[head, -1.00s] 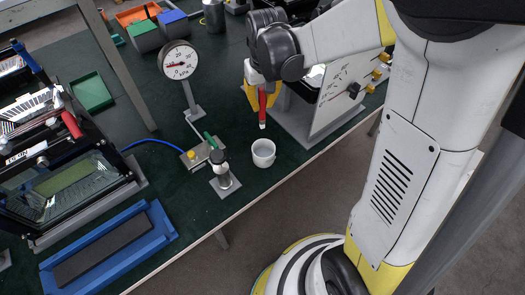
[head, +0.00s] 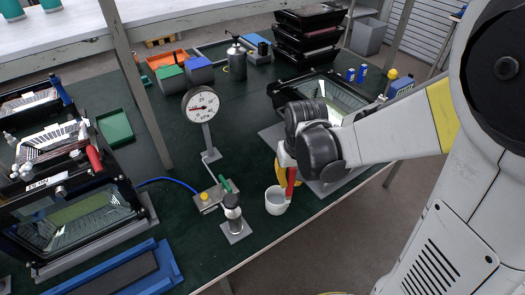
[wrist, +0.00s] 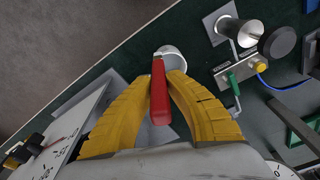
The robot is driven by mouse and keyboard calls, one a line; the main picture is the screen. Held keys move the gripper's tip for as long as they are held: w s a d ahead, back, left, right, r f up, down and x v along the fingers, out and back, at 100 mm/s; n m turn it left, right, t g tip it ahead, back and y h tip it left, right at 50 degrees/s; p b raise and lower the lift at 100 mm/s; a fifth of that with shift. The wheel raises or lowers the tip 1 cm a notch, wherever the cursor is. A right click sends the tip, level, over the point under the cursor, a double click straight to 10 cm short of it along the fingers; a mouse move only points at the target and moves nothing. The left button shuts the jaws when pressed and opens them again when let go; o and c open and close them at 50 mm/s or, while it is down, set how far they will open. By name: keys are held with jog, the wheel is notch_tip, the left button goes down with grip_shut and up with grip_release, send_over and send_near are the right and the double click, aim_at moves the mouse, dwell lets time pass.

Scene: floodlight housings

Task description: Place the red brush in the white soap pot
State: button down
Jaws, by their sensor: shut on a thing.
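My gripper (head: 286,170) is shut on the red brush (head: 291,183) and holds it upright with its lower end down. The white soap pot (head: 275,203) stands open on the green bench top near the front edge. In the head view the brush's lower end overlaps the pot's right rim; I cannot tell whether it is inside or in front of it. In the wrist view the yellow fingers close on the red handle (wrist: 159,92), and the pot's rim (wrist: 172,49) shows just beyond its far end.
A small black-topped post on a plate (head: 234,213) stands just left of the pot. A pressure gauge on a stand (head: 201,105) rises behind it. A glass-fronted housing (head: 330,95) is behind my gripper. The bench's front edge is close to the pot.

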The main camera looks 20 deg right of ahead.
jog(key=w+a+f+b, duration=0.1)
jog(key=w+f+b, duration=0.2)
jog(key=f, duration=0.4)
jog(key=shift+w+a, duration=0.35)
jog(key=shift+w, duration=0.55)
jog(key=shift+f+b, duration=0.2)
jog(key=shift+b, duration=0.15)
jog(key=c, duration=1.5)
grip_release()
